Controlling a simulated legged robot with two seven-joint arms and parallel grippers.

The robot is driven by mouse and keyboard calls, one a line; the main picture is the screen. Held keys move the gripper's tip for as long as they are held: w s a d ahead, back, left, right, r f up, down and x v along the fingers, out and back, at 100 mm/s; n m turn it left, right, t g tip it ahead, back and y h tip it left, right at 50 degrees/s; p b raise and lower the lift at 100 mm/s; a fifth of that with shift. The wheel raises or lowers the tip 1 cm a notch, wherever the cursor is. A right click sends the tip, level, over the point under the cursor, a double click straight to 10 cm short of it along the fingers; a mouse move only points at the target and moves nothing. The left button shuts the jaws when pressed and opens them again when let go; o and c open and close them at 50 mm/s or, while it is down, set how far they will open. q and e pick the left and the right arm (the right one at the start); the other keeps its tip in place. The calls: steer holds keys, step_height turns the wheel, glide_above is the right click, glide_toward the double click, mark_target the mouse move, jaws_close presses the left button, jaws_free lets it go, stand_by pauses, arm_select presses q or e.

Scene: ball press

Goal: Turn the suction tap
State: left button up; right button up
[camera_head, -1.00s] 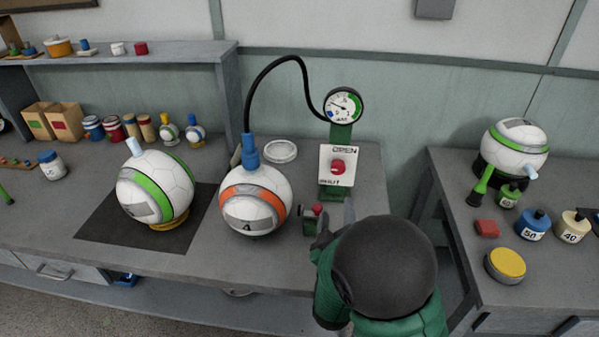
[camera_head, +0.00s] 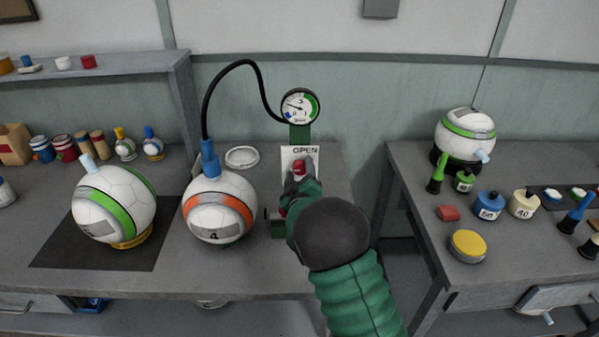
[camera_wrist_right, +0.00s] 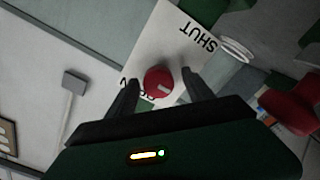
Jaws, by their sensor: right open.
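The suction tap is a red knob (camera_head: 299,167) on a white plate (camera_head: 287,156) marked OPEN at the top, below a round gauge (camera_head: 300,106). The plate's lower part is hidden behind my arm. In the right wrist view the red knob (camera_wrist_right: 159,83) lies between the two dark fingers, with SHUT readable on the plate (camera_wrist_right: 180,40). My right gripper (camera_head: 299,178) is open, its fingers on either side of the knob; I cannot tell whether they touch it. My left gripper is not in view.
An orange-striped ball (camera_head: 220,207) with a blue nozzle and black hose stands left of my right arm. A green-striped ball (camera_head: 113,204) sits on a dark mat (camera_head: 60,254). A gap separates this bench from the right bench (camera_head: 410,160). A second red knob (camera_wrist_right: 295,105) shows right in the wrist view.

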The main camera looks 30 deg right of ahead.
steer(key=shift+c, duration=0.4)
steer(key=shift+s, duration=0.1)
jaws_close()
steer(key=shift+f+m, duration=0.1)
steer(key=shift+m, duration=0.2)
steer(key=m+b, duration=0.3)
steer(key=m, duration=0.1)
steer(key=shift+f, duration=0.2)
steer(key=m+b, duration=0.3)
steer(key=m, duration=0.1)
steer(key=shift+m, duration=0.3)
steer(key=m+b, duration=0.4)
steer(key=m, duration=0.1)
steer(key=shift+f, duration=0.1)
steer(key=shift+m+b, duration=1.45)
steer(key=shift+m, duration=0.45)
